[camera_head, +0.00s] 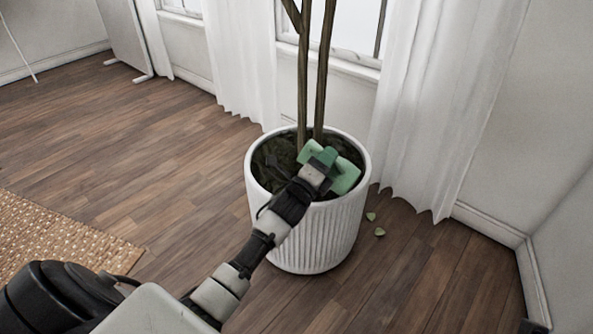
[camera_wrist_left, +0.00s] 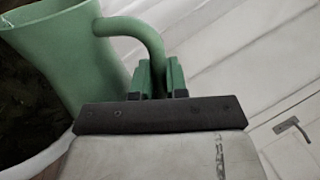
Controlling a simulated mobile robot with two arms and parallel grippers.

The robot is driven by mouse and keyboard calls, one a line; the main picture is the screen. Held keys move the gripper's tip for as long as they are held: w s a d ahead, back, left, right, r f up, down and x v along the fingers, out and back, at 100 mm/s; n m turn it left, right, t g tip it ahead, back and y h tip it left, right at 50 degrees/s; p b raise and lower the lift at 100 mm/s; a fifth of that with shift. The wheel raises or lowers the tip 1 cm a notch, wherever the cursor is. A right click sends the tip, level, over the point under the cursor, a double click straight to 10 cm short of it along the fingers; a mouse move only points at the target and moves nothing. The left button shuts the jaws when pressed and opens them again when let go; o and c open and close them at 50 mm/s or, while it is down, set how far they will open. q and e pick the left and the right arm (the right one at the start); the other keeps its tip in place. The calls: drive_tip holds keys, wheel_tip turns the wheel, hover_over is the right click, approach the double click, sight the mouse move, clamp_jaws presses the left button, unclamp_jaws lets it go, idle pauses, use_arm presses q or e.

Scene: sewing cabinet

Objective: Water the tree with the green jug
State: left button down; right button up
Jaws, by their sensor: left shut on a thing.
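The tree (camera_head: 304,70) has thin brown trunks rising from dark soil in a white ribbed pot (camera_head: 318,235). The green jug (camera_head: 345,176) is over the pot's opening, in front of the trunks, and looks tilted in the head view. My left gripper (camera_head: 322,161) is shut on the jug's handle. In the left wrist view, the jug (camera_wrist_left: 70,50) fills the upper left and its curved handle runs down between the fingers of my left gripper (camera_wrist_left: 160,78). The pot's pale rim (camera_wrist_left: 45,158) shows below it. I cannot see any water. My right gripper is not in view.
White curtains (camera_head: 425,100) and a window stand behind the pot, with a wall at the right. Small green leaves (camera_head: 379,232) lie on the floor right of the pot. A woven rug (camera_head: 60,235) is at the left; the wooden floor (camera_head: 130,140) between is clear.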

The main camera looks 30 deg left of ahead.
use_arm(q)
drive_tip(key=shift+d+r+m+h, duration=0.3)
drive_tip(key=shift+d+m+h, duration=0.1)
drive_tip(key=shift+m, duration=0.5)
drive_tip(key=shift+w+f+m, duration=0.1)
drive_tip(key=shift+f+m, duration=0.1)
drive_tip(key=shift+m, duration=0.2)
drive_tip(key=shift+d+m+g+h, duration=0.3)
drive_tip(key=shift+d+m, duration=0.05)
drive_tip(key=shift+m, duration=0.35)
drive_tip(key=shift+w+f, duration=0.1)
